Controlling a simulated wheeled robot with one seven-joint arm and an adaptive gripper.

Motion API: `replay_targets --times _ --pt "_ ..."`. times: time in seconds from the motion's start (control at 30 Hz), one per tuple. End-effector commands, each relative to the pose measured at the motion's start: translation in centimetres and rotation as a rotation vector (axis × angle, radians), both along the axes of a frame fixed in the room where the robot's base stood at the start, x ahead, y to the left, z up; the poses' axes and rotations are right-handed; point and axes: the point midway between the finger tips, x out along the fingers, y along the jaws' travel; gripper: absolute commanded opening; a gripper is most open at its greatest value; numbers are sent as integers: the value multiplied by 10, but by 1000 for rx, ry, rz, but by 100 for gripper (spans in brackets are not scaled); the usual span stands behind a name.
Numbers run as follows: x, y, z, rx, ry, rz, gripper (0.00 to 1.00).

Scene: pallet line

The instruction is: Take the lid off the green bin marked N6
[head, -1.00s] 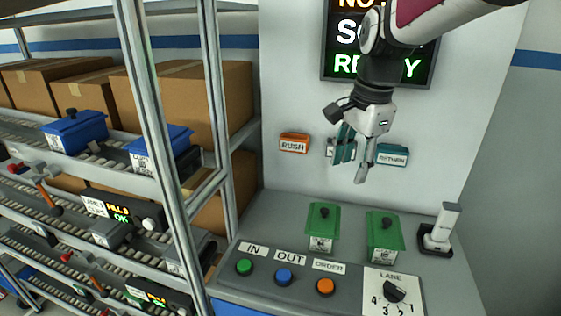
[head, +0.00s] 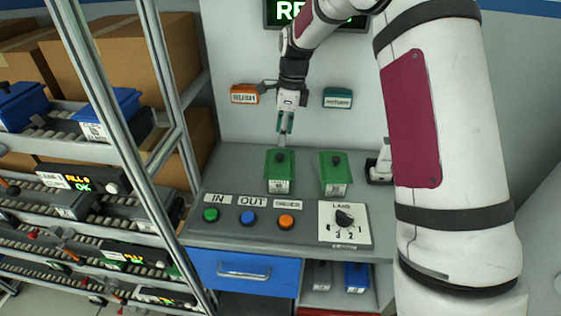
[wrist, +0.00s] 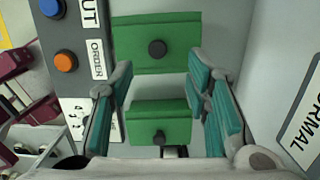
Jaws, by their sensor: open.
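Two green lidded bins stand side by side on the grey console. The left bin (head: 279,172) and the right bin (head: 335,174) each have a dark round knob on the lid and a white front label too small to read, so I cannot tell which is N6. My gripper (head: 283,136) is open and empty, pointing down just above and behind the left bin's lid. In the wrist view, the left bin (wrist: 150,29) is at the top and the right bin (wrist: 145,128) is lower, between the teal finger pads of my gripper (wrist: 158,75).
Green, blue and orange buttons (head: 286,222) and a lane dial (head: 345,217) lie in front of the bins. RUSH (head: 244,94) and RETURN (head: 338,97) signs are on the wall behind. A metal rack (head: 158,80) with blue bins stands left. A grey device (head: 381,165) stands right.

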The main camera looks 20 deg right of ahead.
Motion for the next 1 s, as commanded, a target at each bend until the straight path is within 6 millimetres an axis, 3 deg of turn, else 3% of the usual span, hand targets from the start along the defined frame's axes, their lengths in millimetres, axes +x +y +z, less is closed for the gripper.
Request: replay_targets --times 0.33,0.6,0.93,1.0 --pt "-1 3 -29 0 2 2 44" --pt "-2 8 -65 1 3 2 44" --pt "0 9 -72 0 -1 2 44" --pt "0 9 -72 0 -1 2 31"
